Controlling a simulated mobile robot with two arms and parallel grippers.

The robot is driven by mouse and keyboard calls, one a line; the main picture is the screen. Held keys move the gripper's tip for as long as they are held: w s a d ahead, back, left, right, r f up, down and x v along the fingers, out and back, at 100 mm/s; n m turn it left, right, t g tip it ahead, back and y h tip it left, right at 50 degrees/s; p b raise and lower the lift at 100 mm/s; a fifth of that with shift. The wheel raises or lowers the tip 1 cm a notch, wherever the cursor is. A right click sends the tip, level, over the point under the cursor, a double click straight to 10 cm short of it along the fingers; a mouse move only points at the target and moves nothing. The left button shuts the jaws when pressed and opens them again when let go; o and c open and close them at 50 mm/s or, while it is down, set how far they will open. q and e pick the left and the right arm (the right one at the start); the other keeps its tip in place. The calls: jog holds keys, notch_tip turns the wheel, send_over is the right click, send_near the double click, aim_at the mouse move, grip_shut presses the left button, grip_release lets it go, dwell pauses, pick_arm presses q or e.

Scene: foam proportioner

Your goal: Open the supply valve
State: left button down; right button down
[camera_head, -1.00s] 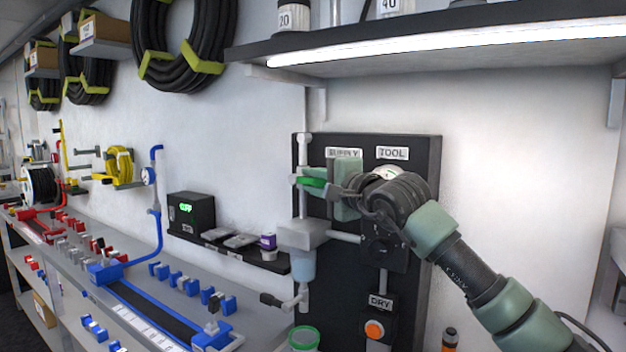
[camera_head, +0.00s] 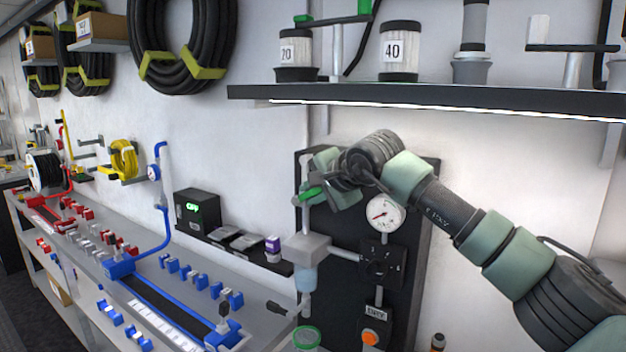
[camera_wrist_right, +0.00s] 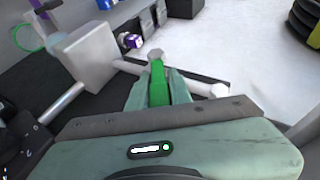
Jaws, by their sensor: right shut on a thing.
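The supply valve's green handle (camera_head: 309,196) is on the pipe at the upper left of the black panel (camera_head: 345,260). It looks tilted in the head view. My right gripper (camera_head: 326,186) is shut on this handle, and its fingers and wrist cover part of it. In the right wrist view the green handle (camera_wrist_right: 158,86) shows between the two green-grey fingers (camera_wrist_right: 158,98), near the pipe. The labels at the panel top are hidden behind my arm. My left gripper is not in view.
A round gauge (camera_head: 384,213) and a black block (camera_head: 381,263) are on the panel right of the pipe. A grey box fitting (camera_head: 306,248) sits below the handle. A shelf (camera_head: 430,95) with jars hangs above my arm. A workbench (camera_head: 265,322) runs along the left.

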jog(key=shift+w+r, duration=0.1)
jog(key=shift+r, duration=0.2)
jog(key=c, duration=1.5)
grip_release()
jog(key=shift+o, duration=1.1)
jog(key=shift+w+f, duration=0.1)
jog(key=shift+f, duration=0.2)
jog(key=b+v, duration=0.3)
jog(key=v, duration=0.4)
jog(key=shift+s+r, duration=0.25)
jog(key=shift+r, duration=0.05)
